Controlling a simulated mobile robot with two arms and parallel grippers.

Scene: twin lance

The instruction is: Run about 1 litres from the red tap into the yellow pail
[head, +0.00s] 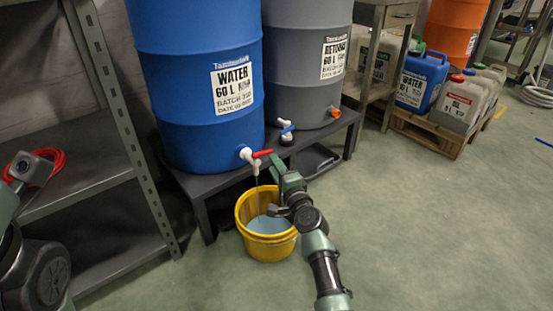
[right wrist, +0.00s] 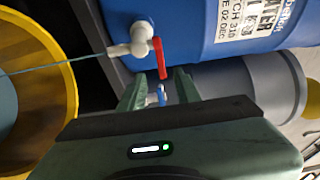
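The red tap (head: 250,157), a white spout with a red lever, is low on the blue water drum (head: 195,75). A thin stream runs from it into the yellow pail (head: 264,250) on the floor below. Pale blue liquid (head: 267,225) covers the pail's bottom; its exact level is hard to read. My right gripper (head: 272,163) is at the lever's end. In the right wrist view, the fingers (right wrist: 157,88) are apart, with the red lever (right wrist: 158,58) at their tips, not clearly gripped. Only part of my left arm shows; its fingers do not.
A grey drum (head: 300,60) with a blue-handled tap (head: 287,130) stands beside the blue drum on a dark stand (head: 205,190). A metal shelf (head: 110,265) is at left. Jerrycans (head: 422,78) stand on a pallet at right. Floor at right front is clear.

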